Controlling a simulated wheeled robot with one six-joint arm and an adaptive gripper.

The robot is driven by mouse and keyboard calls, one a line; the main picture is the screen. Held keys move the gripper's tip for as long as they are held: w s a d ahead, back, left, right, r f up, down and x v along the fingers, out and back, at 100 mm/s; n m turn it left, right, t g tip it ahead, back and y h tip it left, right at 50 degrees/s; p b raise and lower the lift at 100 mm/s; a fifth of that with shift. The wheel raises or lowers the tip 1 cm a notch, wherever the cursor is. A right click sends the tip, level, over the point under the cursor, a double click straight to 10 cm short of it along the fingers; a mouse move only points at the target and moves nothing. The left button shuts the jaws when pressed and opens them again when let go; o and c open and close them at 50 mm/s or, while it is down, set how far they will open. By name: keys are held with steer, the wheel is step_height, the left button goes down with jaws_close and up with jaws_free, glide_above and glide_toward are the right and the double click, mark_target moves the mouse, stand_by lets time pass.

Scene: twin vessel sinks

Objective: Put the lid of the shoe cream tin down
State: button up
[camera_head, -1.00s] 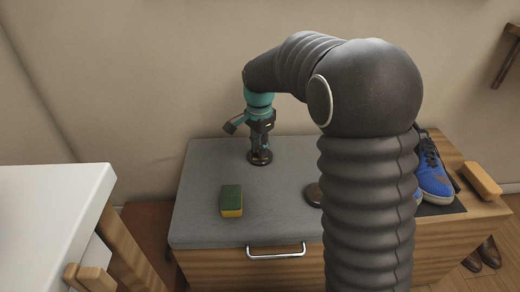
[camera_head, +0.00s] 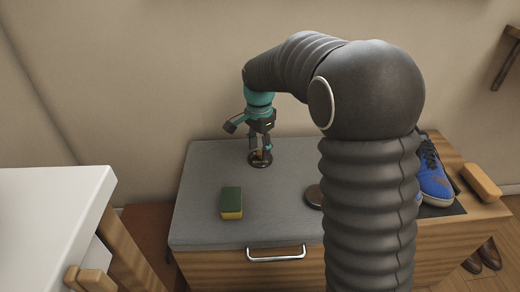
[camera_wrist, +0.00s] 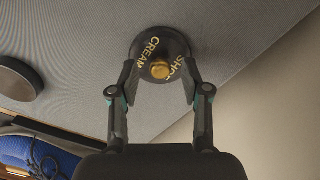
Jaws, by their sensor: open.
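The lid (camera_head: 259,163) is a dark disc lying flat on the grey top near its back edge. In the wrist view the lid (camera_wrist: 152,44) shows gold lettering reading "SHOE CREAM" and a round gold knob in its middle. My gripper (camera_head: 261,150) is just above it, pointing down. In the wrist view my gripper (camera_wrist: 159,72) has its fingers spread on either side of the knob, with gaps to it. A dark round tin (camera_head: 314,196) sits to the right, partly behind my arm; it also shows in the wrist view (camera_wrist: 17,80).
A green and yellow sponge (camera_head: 231,202) lies left of centre on the grey top (camera_head: 200,180). Blue shoes (camera_head: 432,180) on a dark mat and a wooden brush (camera_head: 482,182) are at right. The wall is close behind. The left part of the grey top is clear.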

mark_target(259, 153)
step_height(259, 153, up, 11)
steer(key=p, duration=0.2)
steer(key=s+d+r+n+t, duration=0.1)
steer(key=s+d+r+n, duration=0.1)
steer(key=s+d, duration=0.35)
steer(key=s+d+r+n+t, duration=0.2)
steer(key=s+r+n, duration=0.1)
steer(key=s, duration=0.5)
steer(key=s+d+f+n+t, duration=0.1)
steer(key=s+d+f+n, duration=0.1)
steer(key=s, duration=0.5)
steer(key=s+d+f+n+t, duration=0.1)
steer(key=s+d+f+n, duration=0.1)
steer(key=s, duration=0.6)
steer(key=shift+s+d+f+n+t, duration=0.3)
steer(key=shift+d+f+n, duration=0.1)
steer(key=shift+f+n, duration=0.4)
steer(key=shift+r, duration=0.1)
step_height(259, 153, up, 6)
steer(key=p, duration=0.6)
